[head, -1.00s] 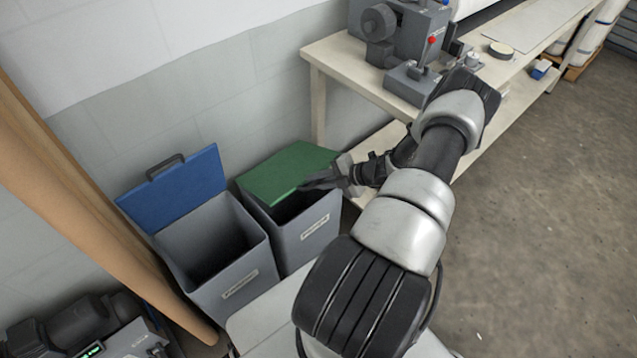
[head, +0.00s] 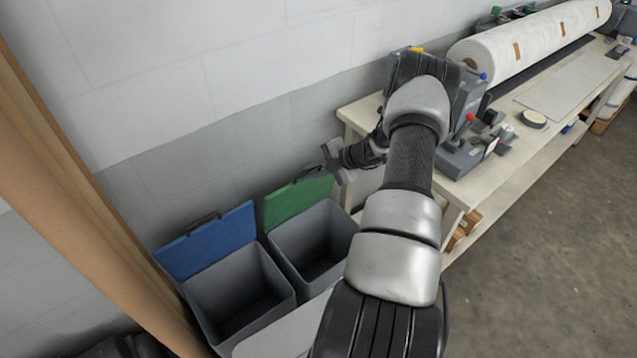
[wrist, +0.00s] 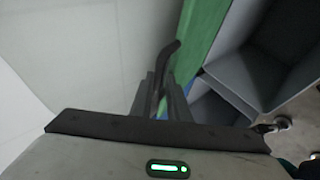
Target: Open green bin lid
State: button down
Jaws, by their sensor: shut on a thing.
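The green lid (head: 290,199) stands raised at the back of its grey bin (head: 318,240), leaning toward the wall, and the bin's inside is open to view. In the wrist view the green lid (wrist: 203,35) runs edge-on down the middle. My gripper (head: 329,156) is at the lid's upper right edge. In the wrist view my gripper (wrist: 162,95) is shut on the dark lid handle (wrist: 167,58), whose bent end shows above the fingers. In the head view the handle is mostly hidden by my gripper.
A second grey bin (head: 240,290) with its blue lid (head: 213,240) raised stands to the left. A workbench (head: 463,190) with a machine and a white roll (head: 520,45) is at the right. A wooden post (head: 75,165) is at the far left. The wall is close behind the lids.

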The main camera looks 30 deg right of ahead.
jog(key=shift+w+a+f, duration=0.1)
jog(key=shift+w, duration=0.45)
jog(key=shift+w+a+f, duration=0.1)
jog(key=shift+w, duration=0.4)
jog(key=c, duration=1.8)
grip_release()
jog(key=shift+s, duration=0.1)
jog(key=v, duration=1.1)
jog(key=r+v, duration=0.1)
jog(key=v, duration=0.5)
jog(key=shift+d+r, duration=0.1)
jog(key=shift+r, duration=0.05)
